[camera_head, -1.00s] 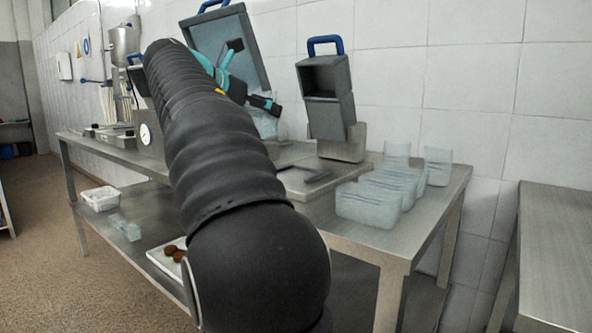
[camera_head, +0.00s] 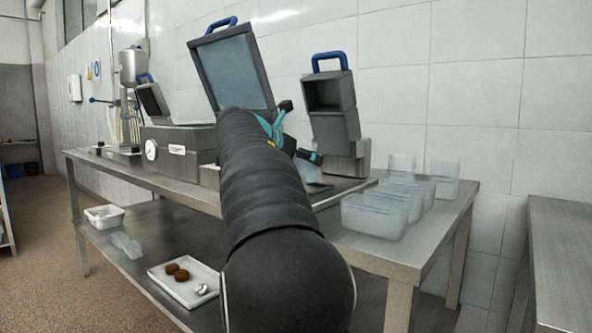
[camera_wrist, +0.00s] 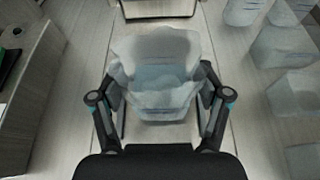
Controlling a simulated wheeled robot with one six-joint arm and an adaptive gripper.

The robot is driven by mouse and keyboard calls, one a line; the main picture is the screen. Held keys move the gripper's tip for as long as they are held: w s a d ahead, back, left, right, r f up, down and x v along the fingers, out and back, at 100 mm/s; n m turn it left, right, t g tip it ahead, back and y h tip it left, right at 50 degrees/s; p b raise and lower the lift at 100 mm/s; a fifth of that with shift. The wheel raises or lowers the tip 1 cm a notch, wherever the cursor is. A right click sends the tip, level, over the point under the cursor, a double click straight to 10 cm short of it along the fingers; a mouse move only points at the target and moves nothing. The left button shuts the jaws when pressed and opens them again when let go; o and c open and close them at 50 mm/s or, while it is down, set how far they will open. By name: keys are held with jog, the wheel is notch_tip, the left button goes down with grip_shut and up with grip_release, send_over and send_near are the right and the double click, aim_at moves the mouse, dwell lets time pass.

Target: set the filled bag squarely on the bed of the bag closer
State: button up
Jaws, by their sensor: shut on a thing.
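The filled bag (camera_wrist: 160,75), pale and translucent, is between the two fingers of my gripper (camera_wrist: 160,92) in the wrist view, one finger against each side. It looks about upright, over a pale flat plate. The gap under it cannot be judged. In the head view a grey machine with a raised head and blue handle (camera_head: 330,95), which looks like the bag closer, stands at the back of the table. My arm hides most of its bed and my gripper's fingertips there.
Several pale translucent containers or bags (camera_head: 375,215) stand on the table to the right, close beside the gripper. A larger machine with an open lid (camera_head: 235,70) stands to the left. The lower shelf holds a white tray (camera_head: 165,285) with brown items. Another table (camera_head: 560,240) is at far right.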

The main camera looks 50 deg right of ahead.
jog(key=shift+f, duration=0.65)
jog(key=o, duration=1.4)
jog(key=shift+f, duration=0.1)
jog(key=shift+c, duration=0.2)
jog(key=shift+a+r, duration=0.15)
jog(key=shift+r, duration=0.05)
jog(key=p+v, duration=0.1)
jog(key=v, duration=1)
jog(key=shift+a+r, duration=0.15)
jog(key=shift+a, duration=0.15)
